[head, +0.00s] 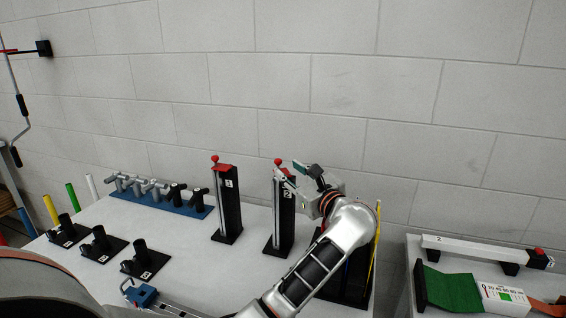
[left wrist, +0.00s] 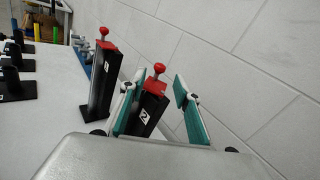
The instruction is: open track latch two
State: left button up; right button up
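Track latch two is a black upright post (head: 283,222) marked 2, with a red slider and red knob (head: 278,162) at its top. My left gripper (head: 294,172) is at the top of this post, close to the knob, and partly covers it from the right. In the left wrist view the two teal fingers (left wrist: 158,88) are spread apart. The red knob (left wrist: 158,69) and slider of latch two show between them, nearer the left finger. I cannot tell whether that finger touches the post. My right gripper is not in view.
Track latch one (head: 227,205), also with a red knob, stands to the left. A blue rack (head: 155,199) of grey and black pieces is behind it. Several black-based posts (head: 140,262) stand front left. A black fixture is behind my arm. The white wall is close behind.

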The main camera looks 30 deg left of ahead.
aim_at(280, 163)
pick_arm(q)
jog(key=p+x, duration=0.1)
jog(key=x, duration=0.6)
jog(key=shift+a, duration=0.1)
jog(key=shift+c, duration=0.3)
grip_shut()
